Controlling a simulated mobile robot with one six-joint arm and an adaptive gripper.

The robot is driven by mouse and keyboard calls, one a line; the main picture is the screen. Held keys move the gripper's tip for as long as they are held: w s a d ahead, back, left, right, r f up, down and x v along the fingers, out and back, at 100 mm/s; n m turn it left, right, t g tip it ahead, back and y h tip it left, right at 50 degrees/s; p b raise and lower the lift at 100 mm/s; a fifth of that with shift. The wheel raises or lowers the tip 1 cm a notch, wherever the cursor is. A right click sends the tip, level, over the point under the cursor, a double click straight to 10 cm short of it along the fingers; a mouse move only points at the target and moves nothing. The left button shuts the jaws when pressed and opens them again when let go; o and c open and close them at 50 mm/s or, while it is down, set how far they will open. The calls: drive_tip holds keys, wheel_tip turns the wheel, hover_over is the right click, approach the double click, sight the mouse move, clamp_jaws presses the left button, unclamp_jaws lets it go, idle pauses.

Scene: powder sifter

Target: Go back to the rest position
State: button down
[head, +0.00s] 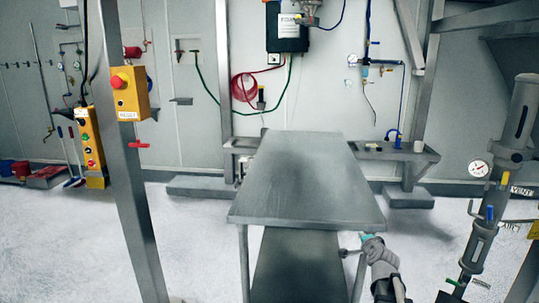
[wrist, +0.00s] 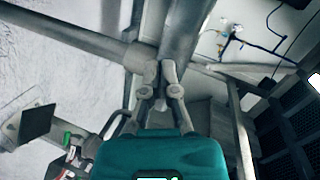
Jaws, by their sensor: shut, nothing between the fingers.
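My gripper (head: 344,253) is at the right side of the steel table (head: 305,180) in the head view, below the level of its top, near the front right leg. The wrist view shows its two grey fingers (wrist: 161,66) ahead of the teal gripper body. The fingers are shut and hold nothing. Steel bars lie close beyond the fingertips in the wrist view. I cannot tell whether the fingers touch them.
A steel post (head: 128,190) with a yellow button box (head: 130,94) stands at the left. A grey pipe column with a gauge (head: 479,168) stands at the right, near my arm. The pale floor (head: 195,245) is clear between the post and table.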

drive_tip(key=s+a+f+n+g+y, duration=0.3)
drive_tip(key=s+a+f+n+g, duration=0.6)
drive_tip(key=s+a, duration=0.25)
drive_tip(key=s+a+f+n+g+h, duration=0.1)
drive_tip(key=s+a+f+n+g, duration=0.15)
drive_tip(key=s, duration=0.35)
drive_tip(key=s+a+f+n+g+h, duration=0.1)
drive_tip(key=s+f+n+g, duration=0.2)
drive_tip(key=s, duration=0.4)
wheel_tip(320, 180, up, 20)
drive_tip(key=p, duration=1.8)
drive_tip(key=shift+w+n, duration=0.25)
drive_tip(key=shift+n, duration=0.1)
